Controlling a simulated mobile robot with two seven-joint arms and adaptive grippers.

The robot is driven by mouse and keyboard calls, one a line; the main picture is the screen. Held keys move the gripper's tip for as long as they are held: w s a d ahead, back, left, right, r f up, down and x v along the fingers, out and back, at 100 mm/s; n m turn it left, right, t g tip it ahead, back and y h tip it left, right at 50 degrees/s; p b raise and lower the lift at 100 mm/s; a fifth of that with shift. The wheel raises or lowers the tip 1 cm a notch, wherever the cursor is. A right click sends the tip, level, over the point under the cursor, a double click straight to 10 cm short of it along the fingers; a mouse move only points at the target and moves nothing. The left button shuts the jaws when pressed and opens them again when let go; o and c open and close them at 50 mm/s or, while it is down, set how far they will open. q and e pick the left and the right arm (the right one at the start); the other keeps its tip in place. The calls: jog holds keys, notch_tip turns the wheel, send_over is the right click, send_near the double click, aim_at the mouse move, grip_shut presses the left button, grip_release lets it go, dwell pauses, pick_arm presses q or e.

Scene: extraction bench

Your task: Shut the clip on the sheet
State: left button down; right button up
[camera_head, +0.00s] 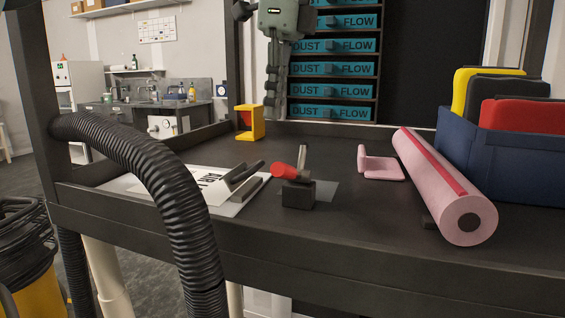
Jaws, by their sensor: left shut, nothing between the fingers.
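A white sheet (207,177) with black print lies on the dark bench, left of centre. A dark grey clip (250,188) sits at its right edge, with its upper bar raised at an angle above the lower one. Just right of it stands a small black block (298,196) with a red-ended lever (286,171) and an upright metal bar. My left gripper (272,115) hangs at the top centre, pointing down with its fingers together and empty. It is above and apart from the clip, towards the back. My right gripper is out of view.
A black corrugated hose (165,175) crosses the left front and hides part of the sheet. A yellow stand (256,122) is at the back. A pink holder (380,165), a pink roll (468,215) and a blue bin (515,155) occupy the right. Teal drawers (335,91) rise behind.

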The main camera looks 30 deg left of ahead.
aim_at(247, 171)
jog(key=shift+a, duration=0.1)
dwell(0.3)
pick_arm(q)
jog(key=f, duration=0.5)
jog(key=a+f, duration=0.1)
jog(key=f, duration=0.2)
jog(key=shift+s+f, duration=0.2)
jog(key=shift+f, duration=0.05)
jog(key=shift+a+f, duration=0.1)
jog(key=shift+f, duration=0.6)
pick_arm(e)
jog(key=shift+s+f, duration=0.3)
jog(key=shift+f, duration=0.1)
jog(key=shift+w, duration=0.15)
